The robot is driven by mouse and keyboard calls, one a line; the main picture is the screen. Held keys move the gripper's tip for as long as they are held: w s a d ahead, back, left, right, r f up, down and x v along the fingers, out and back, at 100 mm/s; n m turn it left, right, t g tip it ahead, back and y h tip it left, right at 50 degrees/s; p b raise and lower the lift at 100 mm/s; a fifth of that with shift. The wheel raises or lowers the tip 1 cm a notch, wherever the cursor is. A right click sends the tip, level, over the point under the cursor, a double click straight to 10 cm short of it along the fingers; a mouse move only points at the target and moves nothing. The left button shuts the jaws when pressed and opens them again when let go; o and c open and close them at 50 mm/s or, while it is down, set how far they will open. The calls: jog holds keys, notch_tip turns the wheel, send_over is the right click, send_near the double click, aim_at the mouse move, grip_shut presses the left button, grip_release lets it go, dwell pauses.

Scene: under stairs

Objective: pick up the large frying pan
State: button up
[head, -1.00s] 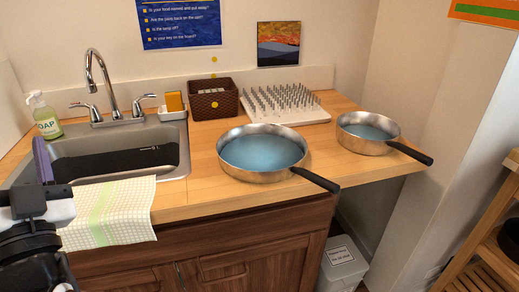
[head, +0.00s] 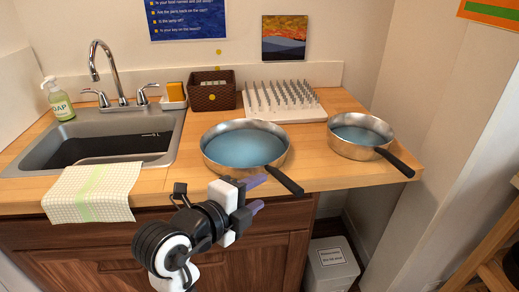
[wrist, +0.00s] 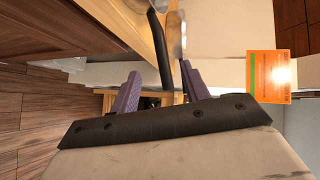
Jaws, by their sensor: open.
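The large frying pan (head: 240,147) is a metal pan with a blue inside, lying flat on the wooden counter. Its black handle (head: 286,182) sticks out to the front right, past the counter's front edge. A smaller pan (head: 357,133) of the same kind stands to its right. My gripper (head: 255,194) is just in front of the counter edge, beside and left of the large pan's handle. The gripper is open and empty.
The sink (head: 95,150) is at the left, with a checked cloth (head: 92,192) over the front edge. A brown basket (head: 212,96) and a white spiked rack (head: 285,108) stand behind the pans. A white bin (head: 331,262) stands under the counter at right.

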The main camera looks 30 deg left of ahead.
aim_at(278, 178)
jog(key=p+x, duration=0.1)
jog(key=x, duration=0.5)
jog(key=shift+w, duration=0.2)
jog(key=p+x, duration=0.2)
jog(key=x, duration=0.2)
jog(key=shift+w+r, duration=0.15)
jog(key=shift+w+f, duration=0.25)
jog(key=shift+w, duration=0.3)
grip_shut()
jog(key=shift+r, duration=0.1)
